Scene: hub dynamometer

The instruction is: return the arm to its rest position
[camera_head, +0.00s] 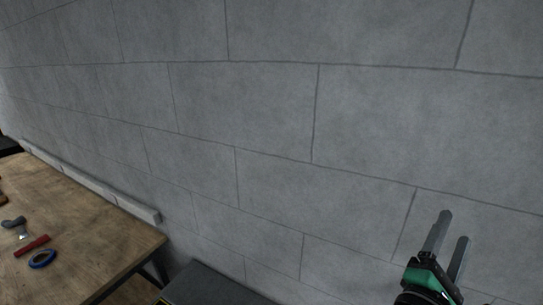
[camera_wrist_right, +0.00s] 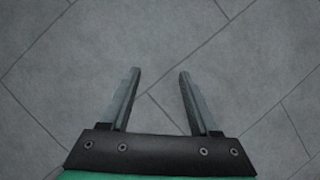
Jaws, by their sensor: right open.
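My right gripper (camera_head: 452,243) is at the lower right of the head view, raised in front of the grey block wall. Its two grey fingers point up and stand apart with nothing between them. In the right wrist view the gripper (camera_wrist_right: 158,95) is also open and empty, with only grey wall surface behind it. My left gripper is in neither view.
A wooden table (camera_head: 90,225) stands at the lower left with a blue ring (camera_head: 42,259), a red object (camera_head: 32,246) and a grey tool (camera_head: 13,223) on it. A dark box-like surface (camera_head: 205,288) is at the bottom. The wall (camera_head: 280,110) fills the background.

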